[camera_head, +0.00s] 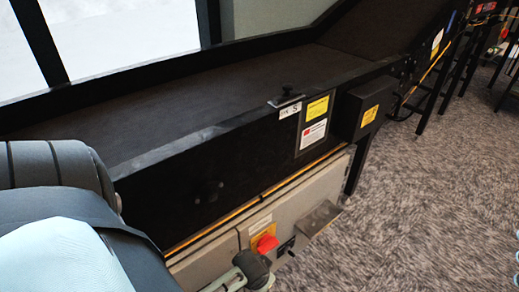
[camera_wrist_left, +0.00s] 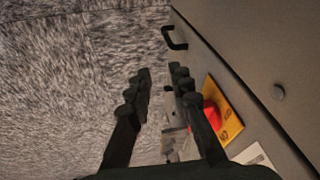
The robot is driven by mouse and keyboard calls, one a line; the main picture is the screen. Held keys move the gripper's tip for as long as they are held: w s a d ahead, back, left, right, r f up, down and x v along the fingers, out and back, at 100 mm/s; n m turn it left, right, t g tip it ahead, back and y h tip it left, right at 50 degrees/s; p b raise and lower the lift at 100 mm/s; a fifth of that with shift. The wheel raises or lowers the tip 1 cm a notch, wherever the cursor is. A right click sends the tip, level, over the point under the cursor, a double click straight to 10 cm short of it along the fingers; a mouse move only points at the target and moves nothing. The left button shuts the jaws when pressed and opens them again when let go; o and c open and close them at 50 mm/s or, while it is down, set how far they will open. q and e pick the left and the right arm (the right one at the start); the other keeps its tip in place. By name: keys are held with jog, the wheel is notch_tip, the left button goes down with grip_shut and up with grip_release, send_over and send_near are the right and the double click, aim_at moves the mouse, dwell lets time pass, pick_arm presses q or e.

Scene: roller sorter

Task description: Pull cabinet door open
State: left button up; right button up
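A grey-beige cabinet (camera_head: 205,262) sits low under the black conveyor. In the left wrist view its flat grey front (camera_wrist_left: 245,60) fills the right side. A black U-shaped handle (camera_wrist_left: 175,38) shows at the edge of this front, ahead of the fingertips. My left gripper (camera_wrist_left: 161,72) is open, with its two black fingers apart and nothing visible between them. The handle lies beyond the fingertips, and no contact shows. In the head view, the handle is not clearly visible and part of my left arm is at the bottom edge. My right gripper is not in view.
A red knob on a yellow plate (camera_head: 265,243) protrudes from the cabinet; in the wrist view it is close beside the right finger. A metal plate (camera_head: 320,218) sticks out farther right. The conveyor (camera_head: 190,95) runs above. Carpeted floor (camera_head: 420,200) is open at right.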

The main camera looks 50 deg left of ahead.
pick_arm(q)
jog(key=shift+s+d+r+m, duration=0.2)
jog(key=shift+r+m, duration=0.15)
jog(key=shift+r, duration=0.15)
jog(key=shift+s+d+r+m, duration=0.15)
jog(key=shift+r+m, duration=0.2)
jog(key=shift+r, duration=0.15)
